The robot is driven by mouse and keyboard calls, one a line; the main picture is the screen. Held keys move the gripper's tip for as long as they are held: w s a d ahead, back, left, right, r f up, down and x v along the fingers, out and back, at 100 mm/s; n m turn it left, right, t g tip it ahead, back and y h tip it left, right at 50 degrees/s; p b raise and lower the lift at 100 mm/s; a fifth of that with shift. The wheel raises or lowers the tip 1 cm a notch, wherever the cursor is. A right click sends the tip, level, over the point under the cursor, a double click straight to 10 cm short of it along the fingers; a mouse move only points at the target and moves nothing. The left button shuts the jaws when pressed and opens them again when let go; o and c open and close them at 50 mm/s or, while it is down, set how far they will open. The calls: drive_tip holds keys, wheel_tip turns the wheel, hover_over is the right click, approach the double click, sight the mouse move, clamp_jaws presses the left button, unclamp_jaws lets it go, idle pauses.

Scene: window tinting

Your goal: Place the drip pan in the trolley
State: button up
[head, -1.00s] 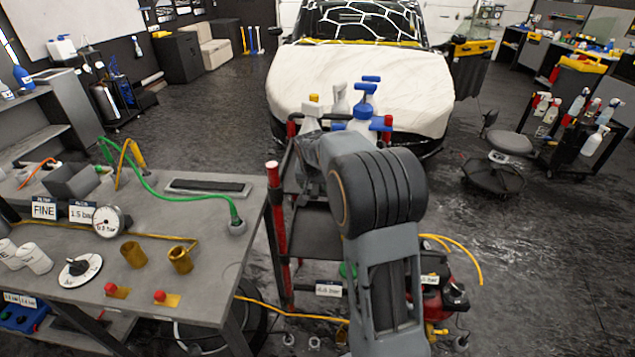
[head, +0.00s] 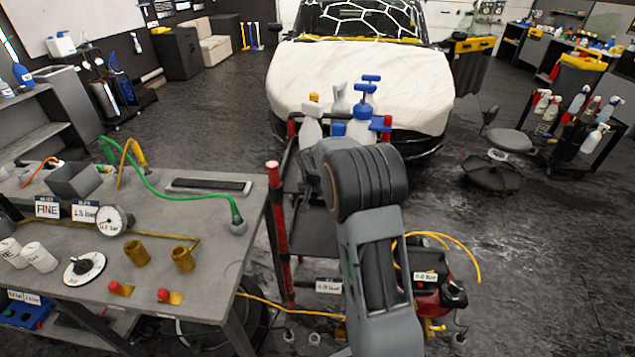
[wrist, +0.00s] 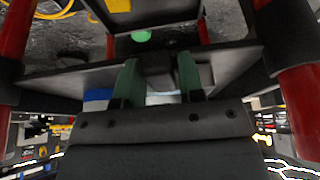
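The trolley stands in front of the car, with a red post (head: 277,215) and a dark shelf (head: 312,238); bottles stand at its top. My arm hides part of it and hides my gripper in the head view. In the wrist view, the green fingers of my gripper (wrist: 158,80) are apart beside a dark flat panel (wrist: 70,82) between the trolley's red posts (wrist: 303,115). A dark block (wrist: 156,70) shows between the fingers; I cannot tell whether they touch it. I cannot identify the drip pan for certain; block or panel may belong to it.
A grey workbench (head: 125,225) on the left carries a flat dark-topped tray (head: 208,186), a gauge (head: 111,221), brass fittings and a green hose. A red machine (head: 432,296) with a yellow hose stands right of my arm. A stool (head: 505,145) stands farther right; open floor lies between.

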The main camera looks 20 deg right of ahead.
clamp_jaws()
